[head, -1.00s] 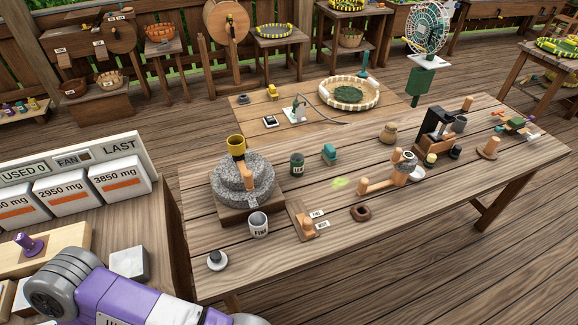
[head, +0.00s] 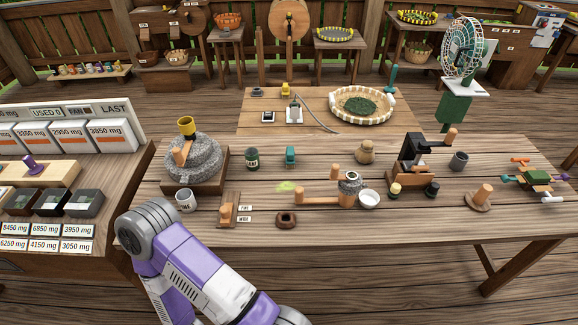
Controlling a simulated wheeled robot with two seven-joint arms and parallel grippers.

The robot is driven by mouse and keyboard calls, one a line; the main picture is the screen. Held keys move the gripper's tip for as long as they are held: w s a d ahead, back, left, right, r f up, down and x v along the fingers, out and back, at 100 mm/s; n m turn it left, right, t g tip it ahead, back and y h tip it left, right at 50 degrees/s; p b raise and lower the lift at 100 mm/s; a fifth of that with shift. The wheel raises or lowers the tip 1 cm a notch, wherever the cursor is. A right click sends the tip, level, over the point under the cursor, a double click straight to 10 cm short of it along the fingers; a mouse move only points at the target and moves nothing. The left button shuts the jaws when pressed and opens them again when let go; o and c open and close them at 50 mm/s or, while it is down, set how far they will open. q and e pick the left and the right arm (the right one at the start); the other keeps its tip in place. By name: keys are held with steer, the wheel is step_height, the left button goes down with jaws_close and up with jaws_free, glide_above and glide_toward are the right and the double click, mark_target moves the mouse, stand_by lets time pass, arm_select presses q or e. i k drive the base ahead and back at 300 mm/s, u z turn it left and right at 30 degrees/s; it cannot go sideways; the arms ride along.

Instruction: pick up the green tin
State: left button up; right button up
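The green tin (head: 252,158) is a small dark green cylinder with a pale label, standing upright on the wooden table. It is right of the grey stone mill (head: 193,162) and left of a small teal object (head: 290,156). Nothing touches or covers it. A purple and grey arm of mine rises at the lower left, well in front of the tin. No gripper fingers show in the head view.
A white cup (head: 185,201) and a wooden stand (head: 228,211) are in front of the mill and tin.

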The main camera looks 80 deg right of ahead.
mark_target(252, 155)
steer(key=k, duration=0.15)
steer(key=z, duration=1.15)
